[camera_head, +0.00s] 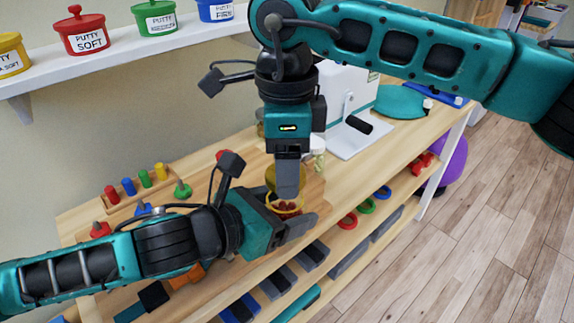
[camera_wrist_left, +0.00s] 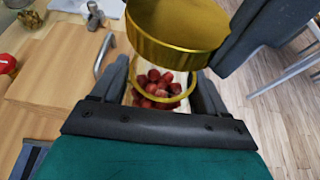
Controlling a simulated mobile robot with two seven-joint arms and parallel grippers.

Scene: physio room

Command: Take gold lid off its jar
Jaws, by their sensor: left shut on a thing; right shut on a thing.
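A clear jar with red balls inside (camera_head: 287,207) stands upright on the wooden bench. It also shows in the left wrist view (camera_wrist_left: 158,88), with a gold rim. My left gripper (camera_head: 292,218) is shut around the jar from the left, a finger on either side. The gold lid (camera_wrist_left: 180,32) is off the jar and tilted above its mouth; the red balls show below it. In the head view the lid (camera_head: 271,178) is partly hidden behind my right gripper (camera_head: 287,190), which comes down from above and is shut on it.
Coloured pegs (camera_head: 145,179) stand in a wooden rack on the left of the bench. A white machine with a black handle (camera_head: 346,110) stands behind on the right. Putty tubs (camera_head: 82,32) line the wall shelf. Lower shelves (camera_head: 352,232) hold trays and rings.

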